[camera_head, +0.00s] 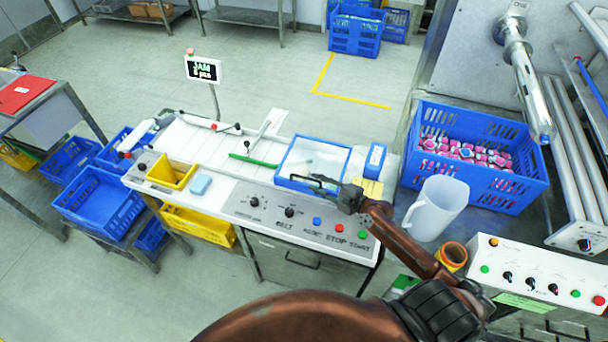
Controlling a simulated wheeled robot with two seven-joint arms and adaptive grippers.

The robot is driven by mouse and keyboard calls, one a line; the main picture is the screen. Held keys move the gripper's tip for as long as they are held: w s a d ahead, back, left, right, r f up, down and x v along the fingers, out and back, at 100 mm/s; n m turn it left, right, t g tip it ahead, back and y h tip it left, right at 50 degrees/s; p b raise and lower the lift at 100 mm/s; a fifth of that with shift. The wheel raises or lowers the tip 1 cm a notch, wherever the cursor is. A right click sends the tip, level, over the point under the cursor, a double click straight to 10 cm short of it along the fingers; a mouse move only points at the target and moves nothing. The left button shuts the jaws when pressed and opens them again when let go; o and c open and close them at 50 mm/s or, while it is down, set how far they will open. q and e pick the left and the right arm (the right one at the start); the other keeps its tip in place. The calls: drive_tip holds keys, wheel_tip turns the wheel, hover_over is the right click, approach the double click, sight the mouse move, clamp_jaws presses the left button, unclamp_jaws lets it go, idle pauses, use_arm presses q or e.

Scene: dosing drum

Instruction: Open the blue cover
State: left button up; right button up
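The blue cover (342,147) is a blue-rimmed frame with a clear panel, at the right part of the white belt table. It appears to lie flat, with a pale surface showing through it. My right gripper (318,183) is at the cover's front edge, its dark fingers overlapping the front rim. Whether the fingers touch the rim, and whether they are open or shut, is too small to tell. My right arm comes in from the lower right. My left gripper is not in view.
A control panel (270,207) with knobs and buttons lies just in front of the cover. A small blue box (375,158) stands to its right, then a white jug (437,208) and a blue crate (475,195) of pink items.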

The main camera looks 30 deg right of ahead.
sight(308, 179)
drive_tip(key=x, duration=0.4)
drive_tip(key=shift+w+a, duration=0.2)
drive_tip(key=shift+w, duration=0.15)
drive_tip(key=shift+w+a+f, duration=0.1)
drive_tip(key=shift+w+f, duration=0.05)
drive_tip(key=shift+w, duration=0.15)
drive_tip(key=shift+w+a, duration=0.1)
drive_tip(key=shift+w, duration=0.1)
clamp_jaws()
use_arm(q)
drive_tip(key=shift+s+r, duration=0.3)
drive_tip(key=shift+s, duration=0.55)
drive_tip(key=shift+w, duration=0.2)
